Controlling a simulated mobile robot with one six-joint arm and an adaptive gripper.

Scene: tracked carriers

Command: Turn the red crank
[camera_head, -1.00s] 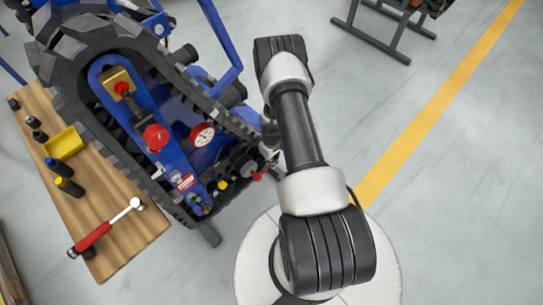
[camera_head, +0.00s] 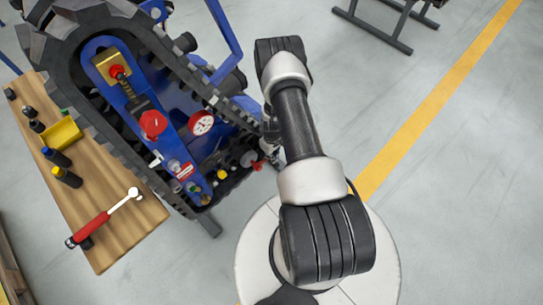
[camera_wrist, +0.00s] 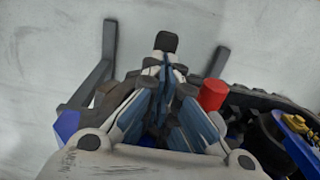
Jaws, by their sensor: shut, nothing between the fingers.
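The red crank shows as a small red part (camera_head: 258,165) at the lower right end of the blue tracked carrier, beside my arm. In the wrist view a red cylinder (camera_wrist: 213,94), which looks like the crank's handle, stands just right of my gripper (camera_wrist: 165,65). The fingers are shut together and empty. The cylinder is beside them, not between them; I cannot tell whether they touch it. The crank's base is hidden behind the fingers. In the head view my arm hides most of the gripper.
The tracked carrier (camera_head: 190,165) carries a red knob (camera_head: 153,124), a dial gauge (camera_head: 201,123) and several small fittings. A wooden bench (camera_head: 118,235) at left holds a yellow bin (camera_head: 62,134) and a red-handled tool (camera_head: 90,228). The floor right of my arm is clear.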

